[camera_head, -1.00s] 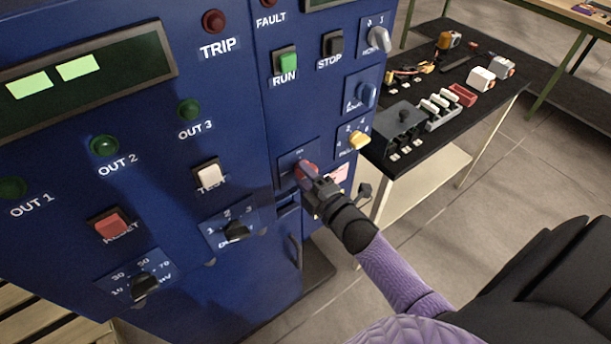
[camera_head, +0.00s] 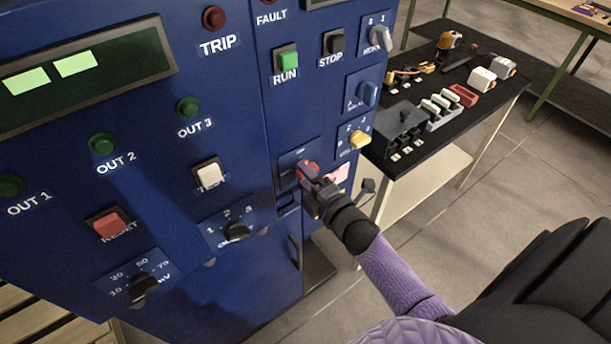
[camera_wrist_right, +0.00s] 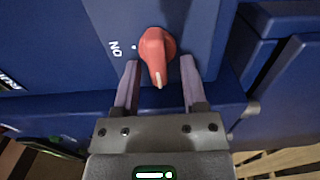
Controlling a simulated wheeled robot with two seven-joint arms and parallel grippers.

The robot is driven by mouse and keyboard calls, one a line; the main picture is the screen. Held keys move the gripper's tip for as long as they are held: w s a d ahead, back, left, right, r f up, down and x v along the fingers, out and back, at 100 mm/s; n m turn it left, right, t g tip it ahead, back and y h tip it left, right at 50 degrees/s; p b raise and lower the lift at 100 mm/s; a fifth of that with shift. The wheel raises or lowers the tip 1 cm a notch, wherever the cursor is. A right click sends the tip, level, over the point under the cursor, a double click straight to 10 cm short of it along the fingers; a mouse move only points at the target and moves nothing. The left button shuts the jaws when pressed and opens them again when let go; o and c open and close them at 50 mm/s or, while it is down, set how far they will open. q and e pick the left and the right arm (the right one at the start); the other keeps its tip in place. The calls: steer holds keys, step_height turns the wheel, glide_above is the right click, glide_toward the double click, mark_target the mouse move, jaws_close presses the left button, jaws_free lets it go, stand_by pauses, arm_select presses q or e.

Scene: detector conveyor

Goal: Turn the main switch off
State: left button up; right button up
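The main switch is a red rotary knob (camera_head: 307,171) on the lower right of the blue control cabinet (camera_head: 150,235). It also shows in the right wrist view (camera_wrist_right: 157,54), with a pale pointer line at its lower end and the word ON to its left. My right gripper (camera_head: 316,185) is at the knob. In the right wrist view its two fingers (camera_wrist_right: 160,80) stand apart on either side of the knob, with gaps visible on both sides. The left gripper is not in view.
A green RUN button (camera_head: 287,60) is higher on the panel. A black-topped table (camera_head: 450,110) with parts stands right of the cabinet.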

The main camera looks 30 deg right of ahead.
steer(key=s, duration=1)
steer(key=shift+d+p, duration=0.4)
steer(key=shift+d, duration=0.05)
steer(key=shift+f, duration=0.1)
